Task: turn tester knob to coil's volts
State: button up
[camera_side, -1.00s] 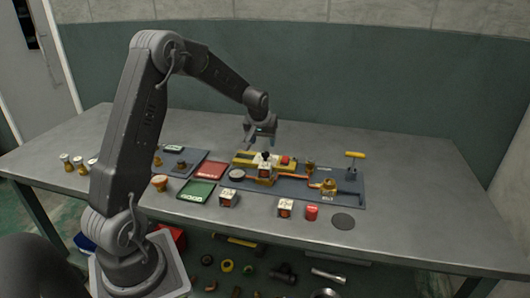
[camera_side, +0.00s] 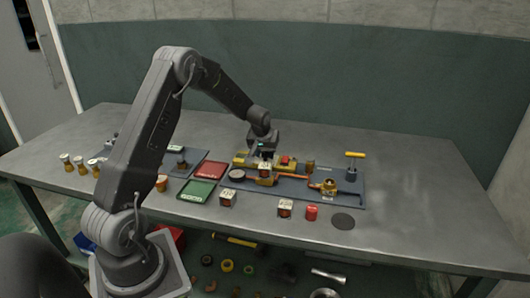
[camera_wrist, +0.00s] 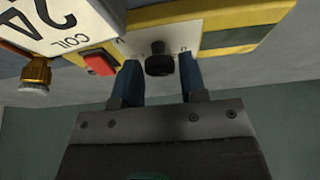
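The tester (camera_side: 241,159) is a yellow-edged box on the grey mat, partly hidden by my gripper (camera_side: 262,154) above it. My gripper (camera_wrist: 160,78) is open there, with one blue finger on each side of the knob and a visible gap to each. The coil (camera_wrist: 48,22) is a white block at upper left, marked "COIL" with a partly cropped "24". It also shows in the side view (camera_side: 264,168). The knob's setting is not readable.
A red tray (camera_side: 210,170) and a green tray (camera_side: 197,190) lie left of the mat. Small labelled blocks (camera_side: 228,197), a red cylinder (camera_side: 311,213) and a dark disc (camera_side: 343,221) sit in front. A yellow T-handle (camera_side: 355,155) stands at right. The table's right side is clear.

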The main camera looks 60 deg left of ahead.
jog(key=c, duration=0.5)
jog(key=shift+c, duration=0.2)
jog(key=shift+m, duration=0.3)
jog(key=m+h, duration=0.1)
jog(key=m, duration=0.1)
jog(key=shift+a+m+t, duration=0.15)
jog(key=shift+m+t, duration=0.25)
jog(key=shift+m+t+h, duration=0.3)
jog(key=shift+m+h, duration=0.5)
jog(key=shift+m, duration=1.3)
jog(key=shift+a, duration=0.1)
jog(key=o, duration=0.9)
jog(key=v, duration=1.4)
jog(key=shift+a, duration=0.1)
